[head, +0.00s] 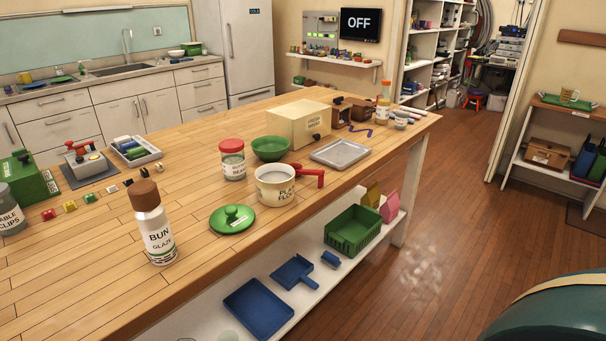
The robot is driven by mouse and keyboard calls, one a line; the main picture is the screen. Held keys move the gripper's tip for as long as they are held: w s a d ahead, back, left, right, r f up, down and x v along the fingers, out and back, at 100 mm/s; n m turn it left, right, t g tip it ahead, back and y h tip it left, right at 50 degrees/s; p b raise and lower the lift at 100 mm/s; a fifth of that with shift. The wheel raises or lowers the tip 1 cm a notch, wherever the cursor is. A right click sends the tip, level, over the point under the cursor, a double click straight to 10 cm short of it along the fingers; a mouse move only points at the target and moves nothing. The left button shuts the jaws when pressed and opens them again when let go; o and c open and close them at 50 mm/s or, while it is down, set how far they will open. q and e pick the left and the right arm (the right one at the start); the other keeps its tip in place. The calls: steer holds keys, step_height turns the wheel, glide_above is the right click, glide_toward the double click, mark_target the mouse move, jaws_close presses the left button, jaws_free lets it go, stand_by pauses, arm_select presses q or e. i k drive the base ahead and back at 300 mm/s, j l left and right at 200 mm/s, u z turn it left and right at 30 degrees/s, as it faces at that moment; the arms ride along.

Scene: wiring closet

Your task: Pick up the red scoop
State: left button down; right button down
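The red scoop (312,176) is on the wooden worktable, at the right side of an open white flour pot (275,194). Its red handle points right, with a bent end. Its left part meets the pot's rim, and I cannot tell whether its bowl is inside the pot or behind it. The pot's contents look pale. A green lid with a knob (232,219) lies on the table to the left of the pot. Neither of my grippers is in view.
A green bowl (270,149), a red-lidded jar (232,160) and a grey metal tray (340,153) stand behind the pot. A bun glaze bottle (153,225) stands at the front left. Below, a shelf holds a green basket (353,231).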

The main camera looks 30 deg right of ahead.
mark_target(298, 168)
steer(key=i+l, duration=0.1)
steer(key=l, duration=0.25)
steer(key=i+l+z, duration=0.1)
steer(key=l, duration=0.3)
steer(key=i+l+z, duration=0.1)
steer(key=l, duration=0.25)
steer(key=i+l, duration=0.2)
steer(key=l, duration=0.15)
